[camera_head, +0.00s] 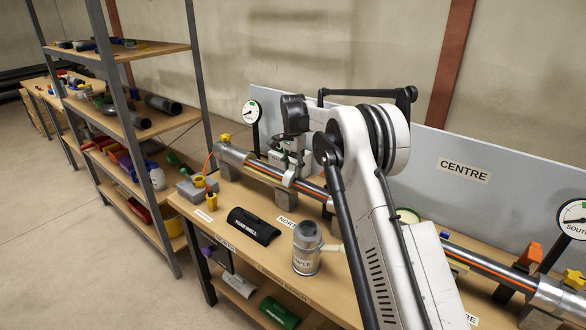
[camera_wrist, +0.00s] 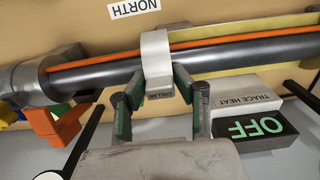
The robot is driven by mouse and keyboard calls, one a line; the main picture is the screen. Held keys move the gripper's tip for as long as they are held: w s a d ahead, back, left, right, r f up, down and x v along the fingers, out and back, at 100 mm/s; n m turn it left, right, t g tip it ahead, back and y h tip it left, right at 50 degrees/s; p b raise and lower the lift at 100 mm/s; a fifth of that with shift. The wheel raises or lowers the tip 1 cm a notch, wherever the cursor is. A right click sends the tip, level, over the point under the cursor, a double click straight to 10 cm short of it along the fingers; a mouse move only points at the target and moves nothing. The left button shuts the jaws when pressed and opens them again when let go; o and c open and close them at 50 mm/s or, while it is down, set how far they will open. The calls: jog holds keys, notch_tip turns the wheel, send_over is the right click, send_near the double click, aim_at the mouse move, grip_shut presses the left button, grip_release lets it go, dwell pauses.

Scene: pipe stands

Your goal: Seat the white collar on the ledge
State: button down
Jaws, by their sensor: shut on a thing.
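The white collar (camera_wrist: 155,50) sits across the dark pipe (camera_wrist: 105,72) in the wrist view, and its lower tab reads COLLAR. My gripper (camera_wrist: 158,88) is shut on this tab, with a green-padded finger on each side. In the head view my gripper (camera_head: 291,160) reaches down from behind the pipe, and the white collar (camera_head: 289,181) shows at the pipe. The collar looks to be around or against the pipe; whether it touches is unclear. I cannot make out which surface is the ledge.
An orange cable (camera_wrist: 215,42) runs along the pipe. A TRACE HEAT box showing OFF (camera_wrist: 256,126) and an orange handle (camera_wrist: 58,125) flank my gripper. On the bench stand a grey canister (camera_head: 306,250) and a black half-shell (camera_head: 253,226). My arm hides the bench's middle.

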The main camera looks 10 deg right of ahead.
jog(key=shift+f, duration=0.35)
dwell(0.6)
jog(key=c, duration=1.3)
grip_release()
notch_tip(320, 180, up, 12)
